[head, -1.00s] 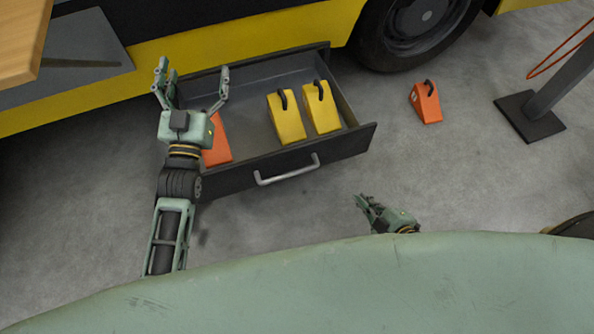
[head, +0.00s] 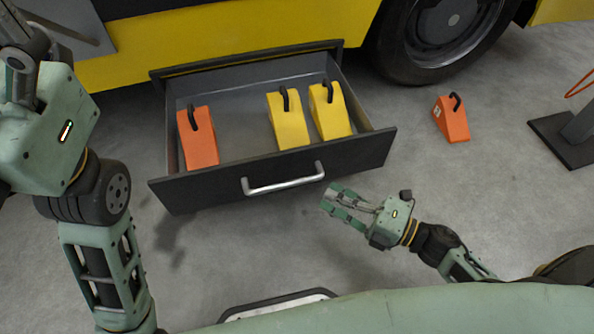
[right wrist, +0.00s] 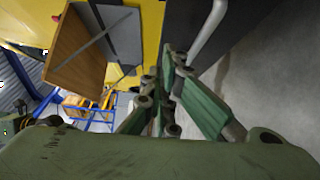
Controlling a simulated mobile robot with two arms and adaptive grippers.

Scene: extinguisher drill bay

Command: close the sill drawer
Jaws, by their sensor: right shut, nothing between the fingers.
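The sill drawer (head: 350,155) is pulled out from under the yellow vehicle. Its dark front panel carries a silver bar handle (head: 283,184), which also shows at the top of the right wrist view (right wrist: 208,32). An orange chock (head: 198,140) stands in the drawer's left part, and two yellow chocks, one in the middle (head: 288,122) and one at right (head: 330,112), stand beside it. My right gripper (head: 328,200) is shut and empty, just right of and in front of the handle, apparently not touching it. My left gripper (head: 18,35) is at the upper left, its fingers partly cut off.
Another orange chock (head: 452,120) stands on the floor right of the drawer. The vehicle's wheel (head: 445,35) is behind it. A dark stand base (head: 555,138) is at the right edge. The grey floor in front of the drawer is largely clear.

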